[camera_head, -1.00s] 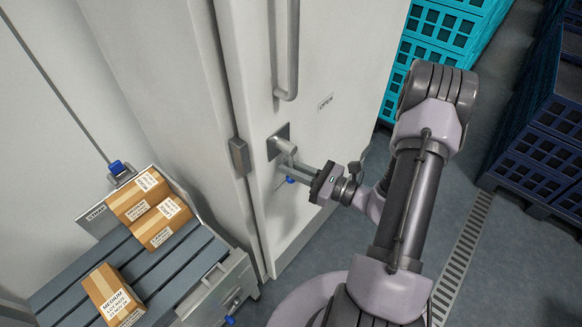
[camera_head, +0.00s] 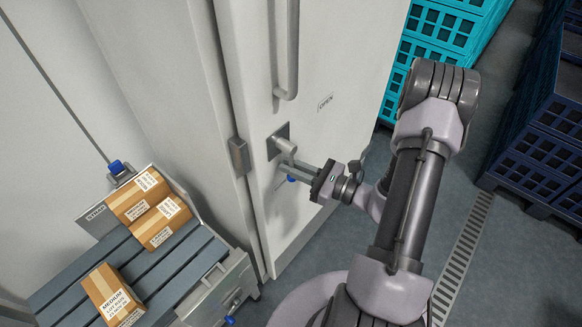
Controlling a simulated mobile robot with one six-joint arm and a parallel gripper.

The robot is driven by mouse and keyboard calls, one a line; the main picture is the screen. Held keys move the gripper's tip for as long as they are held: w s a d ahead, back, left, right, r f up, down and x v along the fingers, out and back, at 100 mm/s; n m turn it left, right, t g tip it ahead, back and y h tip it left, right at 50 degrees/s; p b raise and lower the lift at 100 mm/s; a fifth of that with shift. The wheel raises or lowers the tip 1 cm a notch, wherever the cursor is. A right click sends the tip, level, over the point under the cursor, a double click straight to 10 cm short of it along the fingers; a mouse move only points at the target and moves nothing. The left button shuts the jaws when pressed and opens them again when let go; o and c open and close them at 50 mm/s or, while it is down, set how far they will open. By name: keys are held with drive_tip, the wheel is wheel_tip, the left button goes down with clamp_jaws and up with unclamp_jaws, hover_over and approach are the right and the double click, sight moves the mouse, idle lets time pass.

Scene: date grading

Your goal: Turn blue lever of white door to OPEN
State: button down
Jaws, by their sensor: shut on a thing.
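The white door (camera_head: 328,60) stands upright and looks closed, with a long vertical grey handle (camera_head: 288,60). Below that handle a grey square plate (camera_head: 279,138) carries the lever. Only a small blue part of the lever (camera_head: 291,180) shows, just below my fingers; the rest is hidden by the jaws. My gripper (camera_head: 303,168) reaches in from the right and is shut on the lever. A small OPEN label (camera_head: 326,103) is on the door, up and to the right of the plate.
A grey slatted conveyor (camera_head: 120,268) with several cardboard boxes (camera_head: 115,293) stands at left. Teal crates (camera_head: 440,30) stand behind the door. Dark blue crates (camera_head: 550,115) stand at far right. Floor with a drain grate (camera_head: 463,255) is clear between.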

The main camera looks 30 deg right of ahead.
sight(296, 129)
drive_tip(key=d+n+b, duration=0.1)
drive_tip(key=n, duration=0.1)
drive_tip(key=w+d+n+b, duration=0.1)
drive_tip(key=n, duration=0.1)
drive_tip(key=shift+d+r+h, duration=0.2)
drive_tip(key=shift+d+h, duration=0.15)
drive_tip(key=shift+h, duration=0.05)
drive_tip(key=d+r+n+b, duration=0.1)
drive_tip(key=n+b, duration=0.1)
drive_tip(key=b, duration=0.1)
drive_tip(key=d+r+n+h+b, duration=0.1)
drive_tip(key=n+b, duration=0.2)
drive_tip(key=w+d+r+n+h+b, duration=0.1)
drive_tip(key=r+n+b, duration=0.1)
drive_tip(key=n+b, duration=0.1)
drive_tip(key=shift+w+d+g, duration=0.1)
drive_tip(key=shift+d+g, duration=0.1)
drive_tip(key=shift+g, duration=0.2)
drive_tip(key=shift+w+d+r+n+h+b, duration=0.15)
drive_tip(key=shift+r+n+h+b, duration=0.35)
drive_tip(key=shift+r+n+b, duration=1)
drive_tip(key=shift+n+p, duration=0.3)
drive_tip(key=shift+p, duration=0.05)
drive_tip(key=c, duration=1.5)
unclamp_jaws()
drive_tip(key=shift+f, duration=0.1)
drive_tip(key=p+v, duration=0.4)
drive_tip(key=v, duration=1.3)
drive_tip(key=shift+s+f, duration=0.25)
drive_tip(key=shift+s, duration=0.1)
